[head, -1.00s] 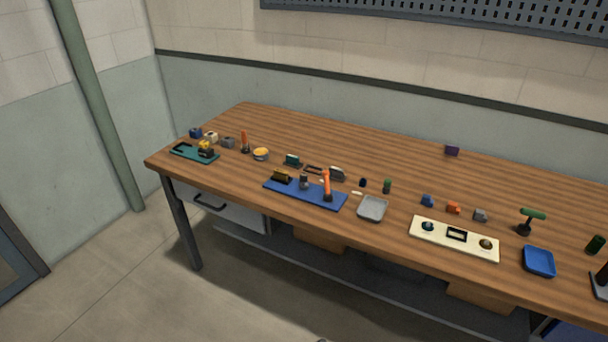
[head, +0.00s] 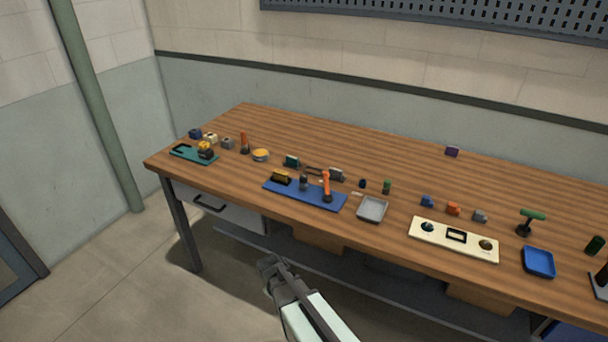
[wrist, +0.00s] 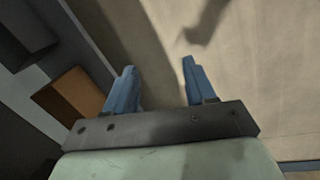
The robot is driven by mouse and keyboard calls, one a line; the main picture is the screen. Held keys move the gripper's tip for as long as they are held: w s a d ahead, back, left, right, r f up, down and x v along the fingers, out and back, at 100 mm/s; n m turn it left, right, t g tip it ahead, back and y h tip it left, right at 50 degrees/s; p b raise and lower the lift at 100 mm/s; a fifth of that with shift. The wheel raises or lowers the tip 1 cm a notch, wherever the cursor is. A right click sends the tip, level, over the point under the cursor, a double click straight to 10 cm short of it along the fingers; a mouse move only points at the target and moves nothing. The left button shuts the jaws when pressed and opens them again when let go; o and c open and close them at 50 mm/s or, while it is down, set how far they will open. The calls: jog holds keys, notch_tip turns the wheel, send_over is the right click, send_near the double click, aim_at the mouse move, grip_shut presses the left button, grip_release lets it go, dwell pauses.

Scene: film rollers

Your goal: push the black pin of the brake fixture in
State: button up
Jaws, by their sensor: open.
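A blue base board (head: 335,203) lies near the table's front edge. It bears a yellow and black block (head: 282,177), a dark upright pin-like part (head: 304,183) and an orange lever (head: 326,185). A teal plate (head: 182,153) with a yellow and black part (head: 205,149) lies at the left end. I cannot tell for certain which is the brake fixture, or make out its black pin. My gripper (head: 268,262) is in front of the table, apart from everything on it. In the wrist view its blue fingers (wrist: 159,80) are open and empty above the floor.
The table's back middle is clear. A drawer (head: 222,203) is under the front edge.

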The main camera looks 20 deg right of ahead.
jog(key=w+a+r+n+t, duration=0.2)
jog(key=w+a+r+t, duration=0.15)
jog(key=w+r, duration=0.7)
jog(key=w+a+r+n+t, duration=0.2)
jog(key=w+a+r, duration=0.2)
jog(key=w+r, duration=0.65)
jog(key=m+g+y, duration=0.2)
jog(key=m, duration=0.8)
send_near(303, 176)
jog(key=shift+t, duration=0.25)
jog(key=x, duration=0.8)
jog(key=shift+d+f, duration=0.1)
jog(key=shift+f, duration=0.25)
grip_shut()
